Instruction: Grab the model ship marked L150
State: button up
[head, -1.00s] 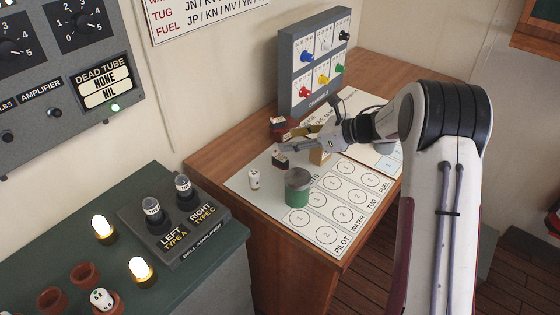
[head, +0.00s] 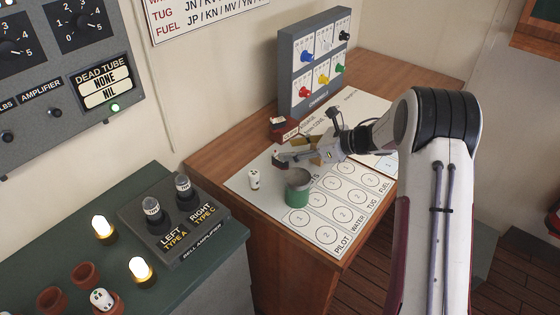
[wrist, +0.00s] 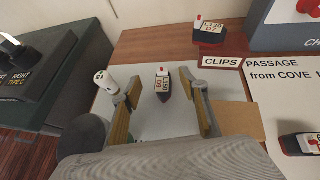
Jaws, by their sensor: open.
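The model ship marked L150 (wrist: 163,86), dark-hulled with a pale labelled top and a red funnel, sits upright on the white sheet in the wrist view. My gripper (wrist: 165,93) is open, with one finger on each side of the ship and visible gaps between. In the head view my gripper (head: 284,158) is low over the sheet beside the green cup, and it mostly hides the ship. I cannot tell whether the fingertips are level with the hull.
A white marked cylinder (wrist: 106,82) stands just left of the left finger. A green cup (head: 298,190) stands close in front. A ship marked L130 (wrist: 210,33) is behind, by the CLIPS label (wrist: 222,62). Another dark ship (wrist: 300,144) lies at the right edge.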

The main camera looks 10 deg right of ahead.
jog(key=shift+f, duration=0.55)
jog(key=f, duration=0.1)
jog(key=a+f, duration=0.1)
jog(key=f, duration=0.1)
jog(key=shift+w+a, duration=0.15)
jog(key=shift+w, duration=0.2)
jog(key=shift+w+a+f, duration=0.35)
jog(key=shift+a+f, duration=0.05)
jog(key=shift+a, duration=0.05)
jog(key=c, duration=1.2)
